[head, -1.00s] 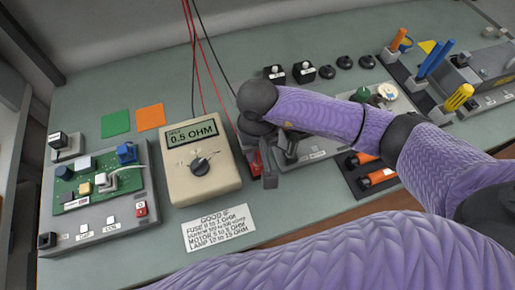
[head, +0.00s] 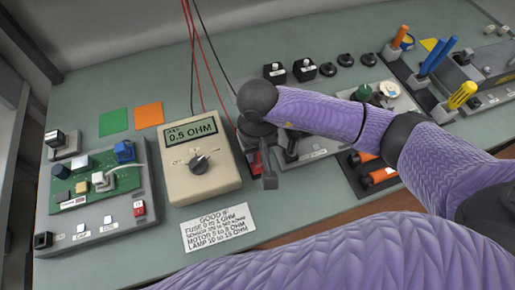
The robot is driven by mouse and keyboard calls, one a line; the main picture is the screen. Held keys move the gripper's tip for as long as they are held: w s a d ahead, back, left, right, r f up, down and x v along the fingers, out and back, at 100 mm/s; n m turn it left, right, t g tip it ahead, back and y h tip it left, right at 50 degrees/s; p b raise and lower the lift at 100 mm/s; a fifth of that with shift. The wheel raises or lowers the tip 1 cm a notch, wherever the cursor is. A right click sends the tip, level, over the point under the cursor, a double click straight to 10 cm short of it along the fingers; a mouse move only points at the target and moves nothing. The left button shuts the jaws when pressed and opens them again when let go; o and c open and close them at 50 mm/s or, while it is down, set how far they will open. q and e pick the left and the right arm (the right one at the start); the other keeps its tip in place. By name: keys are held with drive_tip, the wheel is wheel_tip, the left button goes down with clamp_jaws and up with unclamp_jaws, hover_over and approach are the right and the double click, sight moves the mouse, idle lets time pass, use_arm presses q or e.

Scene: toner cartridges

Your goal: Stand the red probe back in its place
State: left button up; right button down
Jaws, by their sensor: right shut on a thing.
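My right gripper (head: 268,180) points down just right of the meter, beneath the dark wrist of my purple arm. It is shut on the red probe, which is mostly hidden by the gripper and wrist. A red part (head: 254,162) shows between the gripper and the meter; I cannot tell whether it is the probe or its holder. A red lead (head: 214,78) runs down from above and passes behind my wrist. The beige meter (head: 199,165) reads 0.5 OHM. The probe's tip and its place cannot be made out. My left gripper is not in view.
A grey fixture with a green board (head: 95,190) stands at the left. A printed card (head: 217,228) lies in front of the meter. Green (head: 113,123) and orange (head: 149,115) squares lie behind. Black knobs and a tool rack crowd the right. The back left bench is clear.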

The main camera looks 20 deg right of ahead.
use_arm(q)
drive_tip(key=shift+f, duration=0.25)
use_arm(e)
drive_tip(key=shift+f, duration=0.2)
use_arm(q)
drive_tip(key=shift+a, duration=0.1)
use_arm(e)
drive_tip(key=shift+c, duration=1.9)
unclamp_jaws()
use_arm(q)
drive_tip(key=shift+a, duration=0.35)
use_arm(e)
wheel_tip(320, 180, up, 10)
drive_tip(key=shift+p, duration=0.65)
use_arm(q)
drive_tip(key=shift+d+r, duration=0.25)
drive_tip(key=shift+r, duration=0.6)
use_arm(e)
drive_tip(key=shift+s, duration=0.1)
